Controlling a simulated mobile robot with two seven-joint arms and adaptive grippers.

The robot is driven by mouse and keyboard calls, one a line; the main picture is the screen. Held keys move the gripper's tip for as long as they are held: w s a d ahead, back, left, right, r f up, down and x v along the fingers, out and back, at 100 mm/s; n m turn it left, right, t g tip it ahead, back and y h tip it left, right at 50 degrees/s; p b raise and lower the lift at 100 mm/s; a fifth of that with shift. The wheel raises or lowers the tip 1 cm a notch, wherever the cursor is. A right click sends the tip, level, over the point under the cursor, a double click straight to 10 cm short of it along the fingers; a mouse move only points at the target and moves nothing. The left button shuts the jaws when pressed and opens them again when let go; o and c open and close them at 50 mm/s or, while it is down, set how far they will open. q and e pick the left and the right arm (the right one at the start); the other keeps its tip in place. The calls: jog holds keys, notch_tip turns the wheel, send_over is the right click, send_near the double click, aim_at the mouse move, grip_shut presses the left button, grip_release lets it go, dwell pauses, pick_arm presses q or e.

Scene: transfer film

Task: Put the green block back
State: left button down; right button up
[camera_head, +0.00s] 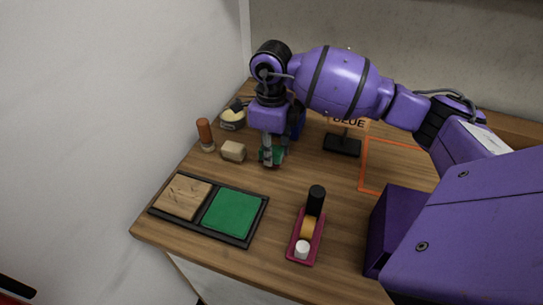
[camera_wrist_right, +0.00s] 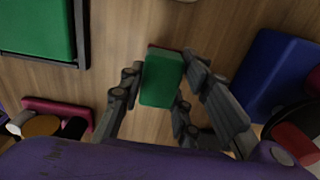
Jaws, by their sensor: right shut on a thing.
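My right gripper (camera_head: 268,162) reaches down from my purple arm to the middle back of the wooden table. It is shut on the green block (camera_wrist_right: 162,80), which sits between its fingers in the wrist view. In the head view the fingers partly hide the block (camera_head: 278,154); whether it touches the table is unclear. A black-framed tray (camera_head: 250,239) lies at the front left, with a wooden square on its left and a flat green square (camera_head: 233,214) on its right. A tray corner (camera_wrist_right: 83,64) also shows in the wrist view. My left gripper is not in view.
A tan block (camera_head: 233,151) and an orange-brown cylinder (camera_head: 205,134) stand left of the gripper. A blue block (camera_wrist_right: 278,72) is close on its other side. A magenta tray (camera_head: 304,258) holds several small things. A "BLUE" sign and an orange outline (camera_head: 362,178) are to the right.

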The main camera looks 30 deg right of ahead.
jog(key=shift+f, duration=1.15)
jog(key=shift+s, duration=0.1)
jog(key=shift+f, duration=0.2)
jog(key=o, duration=1.1)
jog(key=shift+r, duration=0.1)
notch_tip(320, 180, up, 12)
jog(key=shift+r, duration=0.15)
